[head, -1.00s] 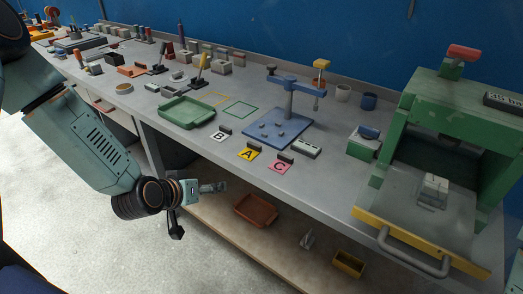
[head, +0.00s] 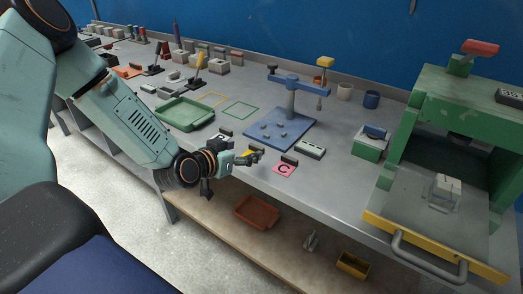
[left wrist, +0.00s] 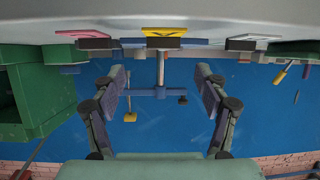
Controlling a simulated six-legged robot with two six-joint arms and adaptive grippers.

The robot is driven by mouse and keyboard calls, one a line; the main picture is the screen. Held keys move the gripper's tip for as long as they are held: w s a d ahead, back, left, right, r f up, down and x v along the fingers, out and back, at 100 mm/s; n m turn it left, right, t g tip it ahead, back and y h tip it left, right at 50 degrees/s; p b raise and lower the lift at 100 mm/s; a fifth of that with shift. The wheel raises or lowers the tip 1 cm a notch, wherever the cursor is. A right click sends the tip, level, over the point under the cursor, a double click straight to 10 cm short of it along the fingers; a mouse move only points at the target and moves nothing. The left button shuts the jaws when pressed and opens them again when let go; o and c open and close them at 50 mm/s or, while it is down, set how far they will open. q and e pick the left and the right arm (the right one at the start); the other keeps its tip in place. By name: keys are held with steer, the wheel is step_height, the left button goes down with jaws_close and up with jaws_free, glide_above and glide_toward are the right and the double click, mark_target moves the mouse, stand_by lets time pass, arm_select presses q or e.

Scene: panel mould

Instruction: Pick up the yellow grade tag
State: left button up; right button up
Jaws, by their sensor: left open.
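The yellow grade tag (head: 250,152) is at the front edge of the bench in the head view, mostly hidden behind my left gripper. In the left wrist view, where the scene appears upside down, the yellow tag (left wrist: 163,32) is at the top centre, beyond the fingertips and centred between them. My left gripper (head: 254,157) is at the bench's front edge, close to the tag. In the left wrist view the gripper (left wrist: 160,73) is open, with nothing between its fingers. My right gripper is not in view.
The pink C tag (head: 284,170) lies just right of my gripper. A white tag (left wrist: 250,38) lies on the other side. A blue stand (head: 284,128) is behind, with a green tray (head: 186,114) to its left and a green press (head: 455,120) at right.

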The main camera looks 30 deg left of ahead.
mark_target(255, 147)
arm_select(q)
steer(key=shift+a+f, duration=0.15)
steer(key=shift+a, duration=0.15)
steer(key=shift+w+f+b, duration=0.15)
steer(key=shift+w+b, duration=0.05)
steer(key=shift+b, duration=0.15)
steer(key=shift+w+d, duration=0.1)
steer(key=shift+w, duration=0.2)
steer(key=shift+w+d+f+b, duration=0.15)
steer(key=shift+w+d+b, duration=0.25)
steer(key=shift+w, duration=0.15)
steer(key=x, duration=0.1)
steer(key=b+x, duration=0.1)
steer(key=x, duration=0.1)
steer(key=a+b+x, duration=0.1)
steer(key=shift+w+f, duration=0.15)
steer(key=shift+f, duration=0.2)
steer(key=shift+w+d+f, duration=0.1)
steer(key=shift+w+d, duration=0.2)
steer(key=shift+w, duration=0.1)
steer(key=shift+s+a, duration=0.1)
steer(key=shift+a, duration=0.15)
steer(key=shift+s, duration=0.1)
steer(key=shift+c, duration=0.9)
steer(key=shift+d, duration=0.2)
steer(key=c, duration=0.6)
steer(key=shift+a, duration=0.2)
steer(key=shift+c, duration=1.4)
